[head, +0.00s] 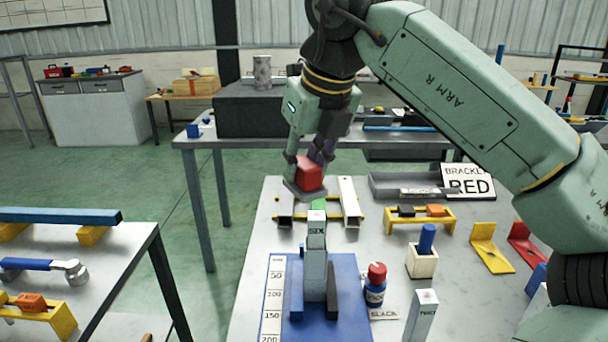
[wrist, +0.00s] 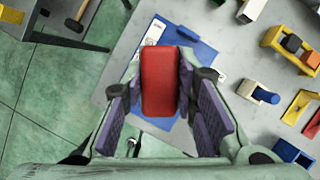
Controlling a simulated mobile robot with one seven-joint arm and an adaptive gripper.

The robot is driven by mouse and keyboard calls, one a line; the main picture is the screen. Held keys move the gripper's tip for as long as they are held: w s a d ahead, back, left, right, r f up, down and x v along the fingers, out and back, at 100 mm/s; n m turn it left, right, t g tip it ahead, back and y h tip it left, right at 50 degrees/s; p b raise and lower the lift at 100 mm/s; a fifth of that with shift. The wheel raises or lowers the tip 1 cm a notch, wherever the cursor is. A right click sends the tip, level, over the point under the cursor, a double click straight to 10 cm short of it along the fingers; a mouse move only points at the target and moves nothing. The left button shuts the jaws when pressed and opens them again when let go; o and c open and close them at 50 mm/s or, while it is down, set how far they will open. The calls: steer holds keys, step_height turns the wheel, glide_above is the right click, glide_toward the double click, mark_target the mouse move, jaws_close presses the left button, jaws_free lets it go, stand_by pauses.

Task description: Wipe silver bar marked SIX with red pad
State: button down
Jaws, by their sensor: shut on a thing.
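The silver bar marked SIX (head: 315,262) stands upright on a blue mat (head: 347,267) on the grey table, with dark and blue blocks at its foot. My gripper (head: 310,170) is shut on the red pad (head: 309,174) and holds it in the air, above and slightly left of the bar's top. A grey plate shows under the pad. In the wrist view the red pad (wrist: 159,82) sits between the purple finger pads. The blue mat (wrist: 198,48) lies below it there, and the pad hides the bar.
A red-capped blue bottle (head: 375,285) and another silver bar (head: 422,315) stand right of the mat. A white block with a blue peg (head: 422,258) is behind them. Yellow stands (head: 420,219) and a BRACKET RED sign (head: 468,181) are further back. A left bench (head: 130,255) is separate.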

mark_target(302, 158)
steer(key=shift+r, duration=0.4)
steer(key=shift+r, duration=1.55)
steer(key=shift+d, duration=0.15)
